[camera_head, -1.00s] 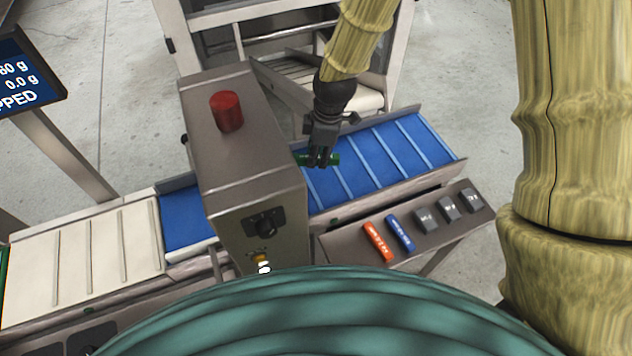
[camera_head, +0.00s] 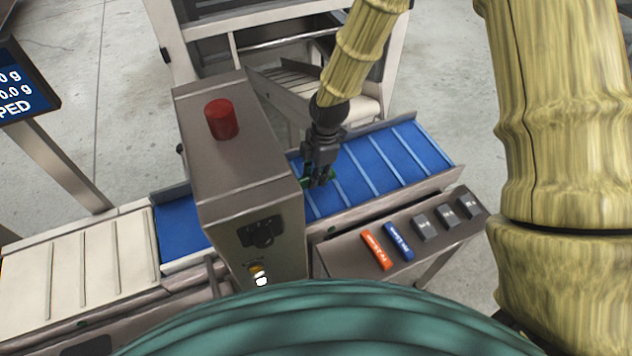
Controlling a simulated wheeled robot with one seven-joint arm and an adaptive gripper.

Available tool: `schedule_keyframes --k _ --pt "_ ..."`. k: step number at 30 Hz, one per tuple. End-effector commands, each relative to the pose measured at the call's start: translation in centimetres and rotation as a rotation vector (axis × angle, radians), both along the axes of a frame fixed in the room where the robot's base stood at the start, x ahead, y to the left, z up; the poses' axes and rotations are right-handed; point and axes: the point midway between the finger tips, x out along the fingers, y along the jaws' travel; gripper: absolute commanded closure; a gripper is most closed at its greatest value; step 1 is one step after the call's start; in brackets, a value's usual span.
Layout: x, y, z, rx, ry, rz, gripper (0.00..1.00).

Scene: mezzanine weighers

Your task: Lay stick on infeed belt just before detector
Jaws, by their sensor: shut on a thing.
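A green stick (camera_head: 329,178) is between the fingers of my gripper (camera_head: 318,183), mostly hidden by them. The gripper points down, shut on the stick, over the detector end of the blue infeed belt (camera_head: 375,160). I cannot tell whether the stick touches the belt. The detector (camera_head: 240,165) is a grey metal housing with a red beacon (camera_head: 222,119) on top. It straddles the belt just left of my gripper. The blue belt has pale cross bars and shows again left of the detector.
A shelf in front of the belt holds an orange stick (camera_head: 377,250), a blue stick (camera_head: 399,241) and several grey blocks (camera_head: 447,216). A white belt (camera_head: 80,270) runs on at the left. A screen (camera_head: 25,85) stands at far left. A machine frame stands behind.

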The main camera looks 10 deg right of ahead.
Motion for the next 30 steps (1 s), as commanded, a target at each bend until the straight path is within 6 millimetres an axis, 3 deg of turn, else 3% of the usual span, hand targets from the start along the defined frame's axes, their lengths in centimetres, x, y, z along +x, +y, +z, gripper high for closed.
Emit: schedule_keyframes --k 15,27,28,30 --pt "0.0 0.0 -4.1 -0.001 0.001 -0.001 1.00" --pt "0.0 0.0 -4.6 0.000 0.001 -0.001 1.00" --pt "0.0 0.0 -4.5 0.000 0.000 -0.001 0.74" --pt "0.0 0.0 -4.5 0.000 0.000 -0.001 0.61"
